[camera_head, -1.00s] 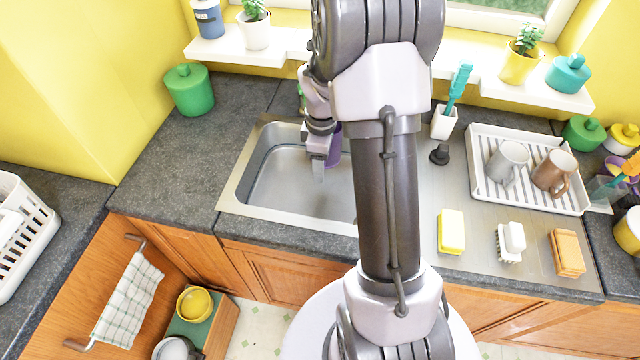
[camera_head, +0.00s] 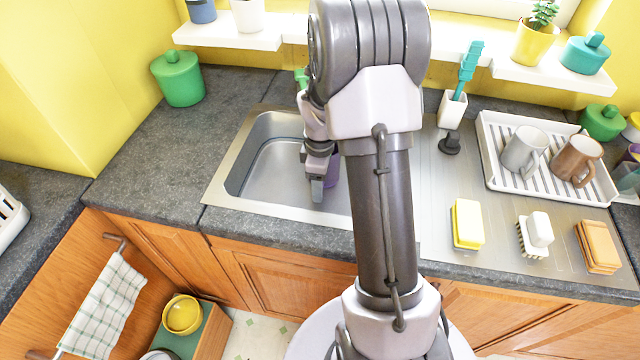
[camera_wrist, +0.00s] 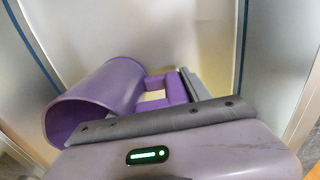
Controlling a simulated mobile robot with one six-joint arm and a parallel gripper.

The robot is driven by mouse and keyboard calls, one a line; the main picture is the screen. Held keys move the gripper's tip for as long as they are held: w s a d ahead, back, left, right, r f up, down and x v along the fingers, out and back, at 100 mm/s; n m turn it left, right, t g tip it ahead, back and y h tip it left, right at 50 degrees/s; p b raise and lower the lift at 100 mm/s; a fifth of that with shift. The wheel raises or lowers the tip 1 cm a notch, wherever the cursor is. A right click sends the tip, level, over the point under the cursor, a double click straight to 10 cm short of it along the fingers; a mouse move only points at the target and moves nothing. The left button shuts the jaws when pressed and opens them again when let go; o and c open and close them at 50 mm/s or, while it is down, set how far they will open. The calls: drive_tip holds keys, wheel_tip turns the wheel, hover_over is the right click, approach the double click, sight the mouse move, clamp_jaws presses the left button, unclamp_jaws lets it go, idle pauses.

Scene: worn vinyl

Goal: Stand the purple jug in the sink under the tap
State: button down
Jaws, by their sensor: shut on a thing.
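The purple jug (camera_head: 332,170) is over or inside the sink (camera_head: 236,172), mostly hidden behind my arm in the head view. In the wrist view the jug (camera_wrist: 108,88) has its open rim toward the lower left and its handle (camera_wrist: 172,90) toward the right. My gripper (camera_head: 317,188) is shut on the jug's handle, and it also shows in the wrist view (camera_wrist: 178,103). I cannot tell whether the jug touches the sink floor. I cannot make out the tap; my arm covers the area behind the sink.
A rack (camera_head: 492,134) with two mugs and a brush holder (camera_head: 452,108) stand behind. The counter left of the sink is clear up to a green canister (camera_head: 180,78).

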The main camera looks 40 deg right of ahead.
drive_tip(key=c, duration=0.5)
unclamp_jaws()
drive_tip(key=shift+f, duration=0.1)
wheel_tip(320, 180, up, 13)
drive_tip(key=p, duration=0.5)
drive_tip(key=shift+a+f, duration=0.1)
drive_tip(key=shift+f, duration=0.1)
drive_tip(key=s+a+r+m+t, duration=0.25)
drive_tip(key=a+r+m, duration=0.25)
drive_tip(key=a+r, duration=0.55)
drive_tip(key=s+a+r+m+t+y, duration=0.1)
drive_tip(key=s+a+r+m, duration=0.2)
drive_tip(key=s+a, duration=0.3)
drive_tip(key=s+a+r+m+t+y, duration=0.1)
drive_tip(key=s+a+r+m+t, duration=0.1)
drive_tip(key=s+a+m, duration=0.3)
drive_tip(key=s+a+r, duration=0.1)
drive_tip(key=s+a, duration=0.1)
drive_tip(key=s, duration=0.1)
drive_tip(key=shift+s+r, duration=0.25)
drive_tip(key=shift+s, duration=0.15)
drive_tip(key=shift+d, duration=0.1)
